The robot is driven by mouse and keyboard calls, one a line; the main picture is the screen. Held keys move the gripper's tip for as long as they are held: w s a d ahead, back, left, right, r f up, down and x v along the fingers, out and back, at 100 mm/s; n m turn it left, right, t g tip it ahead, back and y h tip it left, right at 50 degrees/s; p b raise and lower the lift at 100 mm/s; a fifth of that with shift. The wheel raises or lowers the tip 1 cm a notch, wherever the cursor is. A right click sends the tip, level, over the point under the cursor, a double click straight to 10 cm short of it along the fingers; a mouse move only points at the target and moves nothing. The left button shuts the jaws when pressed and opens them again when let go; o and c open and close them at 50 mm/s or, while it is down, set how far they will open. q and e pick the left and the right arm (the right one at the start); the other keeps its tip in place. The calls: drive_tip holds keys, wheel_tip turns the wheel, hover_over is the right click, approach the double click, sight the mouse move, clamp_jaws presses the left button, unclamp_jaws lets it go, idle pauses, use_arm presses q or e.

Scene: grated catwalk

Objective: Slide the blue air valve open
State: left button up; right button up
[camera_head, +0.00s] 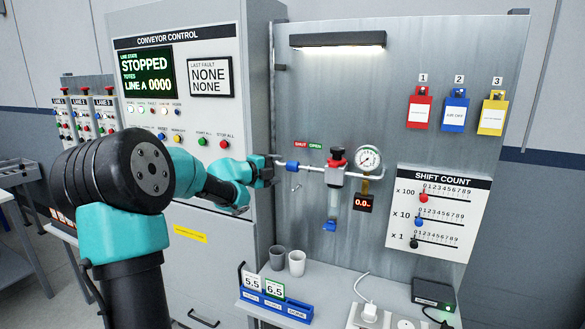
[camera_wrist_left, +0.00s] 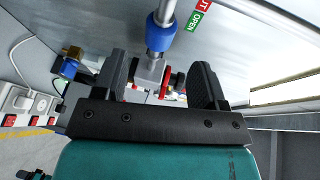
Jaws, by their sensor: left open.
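The blue air valve sleeve (camera_head: 292,166) sits on a horizontal pipe on the grey panel, at the left end near the red SHUT label (camera_head: 301,145). The green OPEN label (camera_head: 316,146) is to its right. My left gripper (camera_head: 272,170) is just left of the sleeve in the head view. In the left wrist view its two dark fingers (camera_wrist_left: 160,65) are spread apart and empty. The blue sleeve (camera_wrist_left: 160,34) shows there just beyond the fingertips, roughly midway between them; I see no contact. My right gripper is not in view.
Right of the sleeve are a red-knobbed regulator (camera_head: 336,158), a round gauge (camera_head: 368,158) and a hanging filter bowl (camera_head: 332,205). The conveyor control cabinet (camera_head: 185,85) stands to the left. Two cups (camera_head: 297,262) and a blue rack (camera_head: 276,305) are on the shelf below.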

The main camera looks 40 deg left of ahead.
sight(289, 167)
use_arm(q)
drive_tip(key=w, duration=0.5)
drive_tip(key=w+f, duration=0.1)
drive_tip(key=w, duration=0.2)
drive_tip(key=shift+d+f, duration=0.1)
drive_tip(key=shift+d, duration=0.05)
drive_tip(key=shift+c, duration=0.4)
